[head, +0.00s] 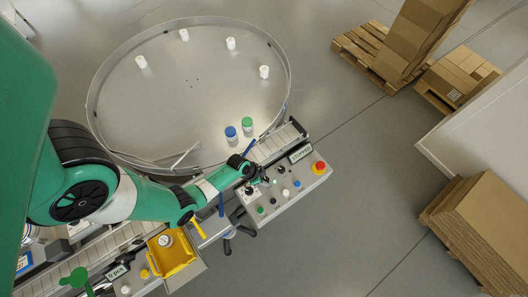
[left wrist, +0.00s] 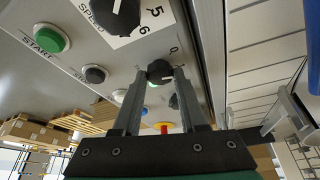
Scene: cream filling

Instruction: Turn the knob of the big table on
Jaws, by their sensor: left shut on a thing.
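The big round table (head: 180,90) is a wide metal turntable with a raised rim in the head view. The control panel (head: 285,190) sits just below it. My left gripper (head: 251,186) reaches from the left down onto this panel. In the left wrist view its two fingers (left wrist: 162,78) are shut on a small black knob (left wrist: 159,72), one on each side. A 0 mark and a 1 mark stand by the knob, and its white line points toward the right. In the head view the knob is mostly hidden by the gripper. My right gripper is not in view.
A larger black speed knob (left wrist: 112,12) and a green start button (left wrist: 50,38) are close to the fingers. A red-and-yellow stop button (head: 319,168) is at the panel's right end. Several white containers, a blue-capped jar (head: 231,133) and a green-capped jar (head: 247,124) stand on the round table.

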